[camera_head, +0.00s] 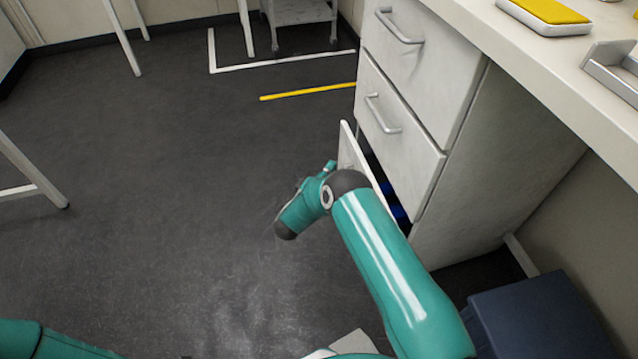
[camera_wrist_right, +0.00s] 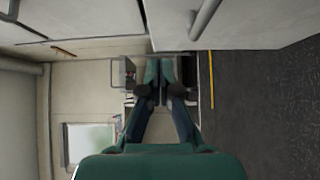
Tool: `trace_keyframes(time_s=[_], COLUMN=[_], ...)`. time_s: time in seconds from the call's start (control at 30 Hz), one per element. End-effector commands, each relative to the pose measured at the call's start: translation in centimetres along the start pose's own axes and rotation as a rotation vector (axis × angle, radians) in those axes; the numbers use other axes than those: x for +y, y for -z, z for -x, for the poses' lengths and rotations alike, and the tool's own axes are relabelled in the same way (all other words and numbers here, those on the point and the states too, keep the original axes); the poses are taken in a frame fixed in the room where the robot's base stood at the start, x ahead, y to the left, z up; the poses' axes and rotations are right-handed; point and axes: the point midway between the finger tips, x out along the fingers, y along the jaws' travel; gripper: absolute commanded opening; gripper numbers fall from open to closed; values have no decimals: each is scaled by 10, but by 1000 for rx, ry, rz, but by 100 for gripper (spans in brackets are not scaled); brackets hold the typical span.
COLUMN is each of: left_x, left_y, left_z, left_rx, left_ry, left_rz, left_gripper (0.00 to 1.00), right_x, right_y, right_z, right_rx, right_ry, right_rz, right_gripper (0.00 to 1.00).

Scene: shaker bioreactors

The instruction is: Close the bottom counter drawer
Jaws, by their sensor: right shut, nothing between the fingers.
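The bottom counter drawer (camera_head: 347,150) stands open in the head view; its white front panel juts out below two shut drawers. Blue items (camera_head: 398,212) show in the gap behind the panel. My right arm crosses in front and hides much of the panel. My right gripper (camera_wrist_right: 160,72) shows clearly in the wrist view, with its fingers together and empty. In the head view it is mostly hidden by the arm's wrist, close to the drawer front; I cannot tell whether it touches. Only a piece of my left arm shows at bottom left; its gripper is out of view.
The upper drawer (camera_head: 413,60) and middle drawer (camera_head: 400,130) have protruding bar handles. A dark blue box (camera_head: 545,315) sits at lower right beside the cabinet. Open dark floor (camera_head: 150,190) lies left of the drawers, with a yellow line (camera_head: 308,91). A cart (camera_head: 299,12) stands behind.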

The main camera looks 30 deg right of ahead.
Motion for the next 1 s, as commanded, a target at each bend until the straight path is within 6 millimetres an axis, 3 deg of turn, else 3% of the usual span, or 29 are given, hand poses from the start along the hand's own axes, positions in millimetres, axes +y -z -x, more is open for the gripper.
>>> trace_keyframes(time_s=[0.1,0.3,0.87,1.0], left_x=[-4,-7,-8,-7], left_y=[0,0,0,0], left_z=[-12,-20,-22,-18], left_rx=[0,0,0,0], left_ry=[0,0,0,0], left_rz=[0,0,0,0], left_gripper=[35,35,35,35], right_x=[-4,-2,0,1], right_y=[-1,-18,-30,-43], right_z=[-26,-49,-60,-72], right_rx=[-3,-1,0,-4], right_ry=[-1,1,1,2], right_rz=[-3,1,0,1], right_gripper=[0,0,0,0])
